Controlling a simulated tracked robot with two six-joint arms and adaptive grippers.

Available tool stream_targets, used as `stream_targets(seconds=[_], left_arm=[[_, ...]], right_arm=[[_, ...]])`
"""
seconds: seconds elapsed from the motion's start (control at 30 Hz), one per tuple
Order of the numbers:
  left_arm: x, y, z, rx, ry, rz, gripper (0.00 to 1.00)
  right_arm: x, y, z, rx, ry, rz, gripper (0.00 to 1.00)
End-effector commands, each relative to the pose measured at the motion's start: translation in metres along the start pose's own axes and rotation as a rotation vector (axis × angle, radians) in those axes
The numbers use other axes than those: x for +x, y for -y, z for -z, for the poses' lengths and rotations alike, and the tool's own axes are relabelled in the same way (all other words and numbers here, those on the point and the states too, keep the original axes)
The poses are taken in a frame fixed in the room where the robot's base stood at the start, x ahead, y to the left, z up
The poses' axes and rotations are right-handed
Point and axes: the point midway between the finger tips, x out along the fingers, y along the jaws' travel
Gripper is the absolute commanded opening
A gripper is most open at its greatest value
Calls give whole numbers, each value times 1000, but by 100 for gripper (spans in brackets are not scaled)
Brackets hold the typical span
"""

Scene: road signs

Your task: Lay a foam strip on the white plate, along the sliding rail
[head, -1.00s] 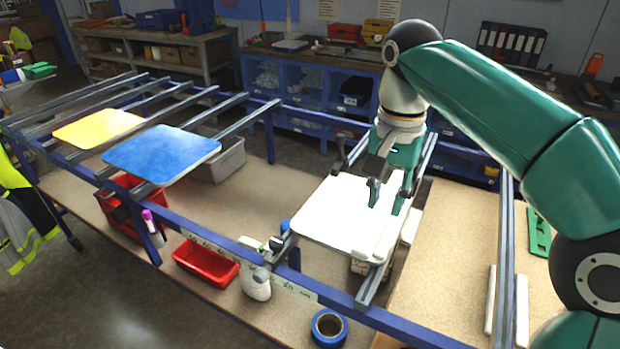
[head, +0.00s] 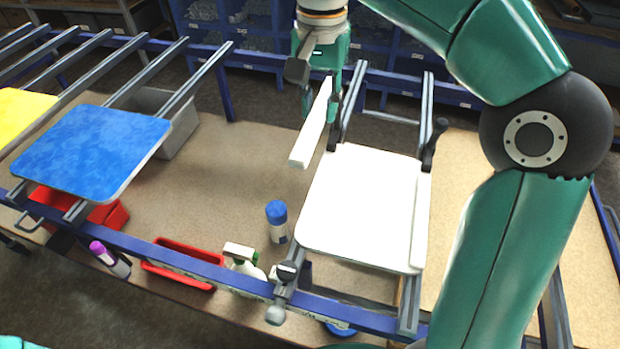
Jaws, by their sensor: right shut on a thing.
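The white plate (head: 358,205) lies flat across the grey sliding rails, one (head: 353,105) at its left and one (head: 427,105) at its right. A white foam strip (head: 421,220) lies along the plate's right edge. My right gripper (head: 321,104) is shut on another white foam strip (head: 312,137), beyond the plate's far left corner. This held strip is tilted, its near end pointing down and left, apart from the plate. My left gripper is out of view.
A blue plate (head: 92,150) and a yellow plate (head: 22,115) lie on rails at left. A blue-capped bottle (head: 277,222), a spray bottle (head: 243,258) and a red bin (head: 182,262) stand near the front beam. Dark clamp knobs (head: 438,130) rise at the plate's far edge.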

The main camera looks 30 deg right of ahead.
Motion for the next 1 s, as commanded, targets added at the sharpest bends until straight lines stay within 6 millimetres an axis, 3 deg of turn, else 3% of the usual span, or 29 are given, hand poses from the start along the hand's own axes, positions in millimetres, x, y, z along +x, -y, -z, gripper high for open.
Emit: stream_targets(seconds=[0.53,1.0], left_arm=[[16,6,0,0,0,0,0],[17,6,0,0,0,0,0]], right_arm=[[128,-2,1,4,4,-5,13],[180,-1,1,3,3,-4,13]])
